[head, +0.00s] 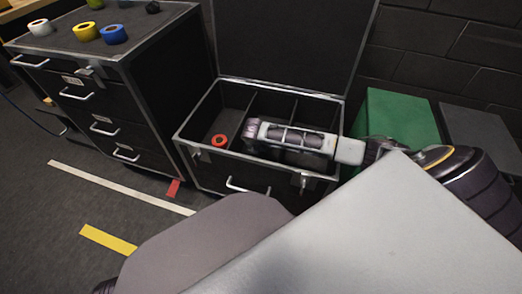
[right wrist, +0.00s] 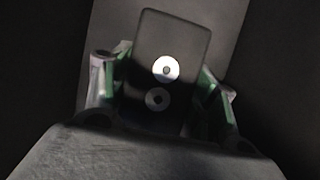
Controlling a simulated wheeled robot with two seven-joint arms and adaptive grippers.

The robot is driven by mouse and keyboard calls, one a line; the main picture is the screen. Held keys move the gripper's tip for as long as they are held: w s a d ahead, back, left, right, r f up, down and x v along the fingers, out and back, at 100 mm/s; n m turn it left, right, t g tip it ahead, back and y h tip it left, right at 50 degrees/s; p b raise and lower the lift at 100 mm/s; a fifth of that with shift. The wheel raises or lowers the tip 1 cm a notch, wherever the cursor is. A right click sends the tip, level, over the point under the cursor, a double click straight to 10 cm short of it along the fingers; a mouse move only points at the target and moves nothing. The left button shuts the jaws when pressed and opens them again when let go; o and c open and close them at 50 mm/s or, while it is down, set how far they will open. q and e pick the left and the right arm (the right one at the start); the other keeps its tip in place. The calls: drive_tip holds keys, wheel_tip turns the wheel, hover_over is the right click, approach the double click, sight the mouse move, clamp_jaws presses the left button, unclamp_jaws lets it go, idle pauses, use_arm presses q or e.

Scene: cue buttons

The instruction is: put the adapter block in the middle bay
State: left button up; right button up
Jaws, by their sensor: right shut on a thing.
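The open black case (head: 181,133) has three bays split by dividers; the middle bay (head: 268,104) lies between them. My right arm reaches in from the right, and its wrist end is over the middle of the case. In the right wrist view, my right gripper (right wrist: 160,92) is shut on the adapter block (right wrist: 178,38), a dark block with a bright ring and a darker round port. Its green-padded fingers are on either side of it. In the head view the block and fingertips are hidden by the arm. My left gripper is not in view.
A red tape roll (head: 219,140) lies in the left bay. The case lid (head: 290,40) stands open behind. A drawer cabinet (head: 130,95) with several tape rolls on top stands at left; a green box (head: 400,115) stands at right. Dark walls flank the block in the wrist view.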

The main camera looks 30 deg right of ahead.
drive_tip(key=o, duration=1.2)
drive_tip(key=shift+o, duration=0.2)
